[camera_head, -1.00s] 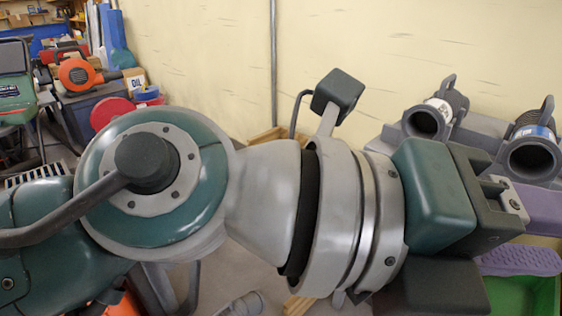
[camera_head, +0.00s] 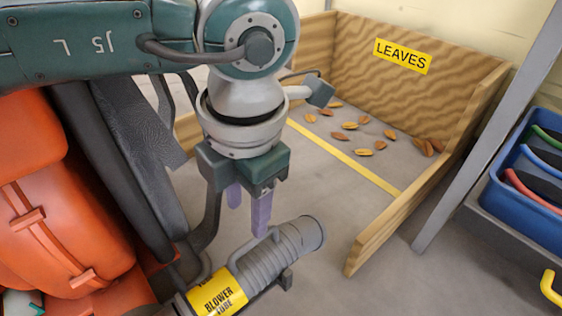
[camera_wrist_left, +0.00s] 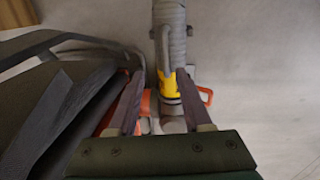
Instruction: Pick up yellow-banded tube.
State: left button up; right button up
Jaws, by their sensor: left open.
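The yellow-banded tube (camera_head: 285,242) is grey and ribbed, with a yellow label reading "BLOWER TUBE". It slants near the bottom middle of the head view, its wide mouth toward the upper right and its lower end cut off by the frame. My left gripper (camera_head: 249,222) points down with purple fingers, open and empty, just above the ribbed part. In the left wrist view the tube (camera_wrist_left: 170,40) runs up from between the open fingers (camera_wrist_left: 157,85), its yellow band seen between them. Contact cannot be told. My right gripper is not in view.
An orange backpack blower (camera_head: 60,200) with dark straps (camera_head: 130,140) stands close on the left. A wooden bin (camera_head: 470,105) marked "LEAVES" holds several brown leaves behind. A blue crate (camera_head: 510,190) is at right. Grey floor (camera_head: 350,285) is clear right of the tube.

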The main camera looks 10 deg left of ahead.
aim_at(248, 244)
pick_arm(q)
jog(key=f+b, duration=0.1)
jog(key=f, duration=0.1)
jog(key=f+b, duration=0.1)
jog(key=f, duration=0.1)
jog(key=shift+s+d+f+b, duration=0.1)
jog(key=shift+s+b, duration=0.15)
jog(key=shift+b, duration=0.1)
jog(key=shift+w+f+b, duration=0.1)
jog(key=shift+f+b, duration=0.35)
jog(key=shift+b, duration=0.05)
jog(key=f+b, duration=0.2)
jog(key=b, duration=0.1)
jog(key=f+b, duration=0.1)
jog(key=f, duration=0.1)
jog(key=shift+a+f, duration=0.1)
jog(key=shift+a, duration=0.25)
jog(key=shift+c, duration=0.2)
grip_shut()
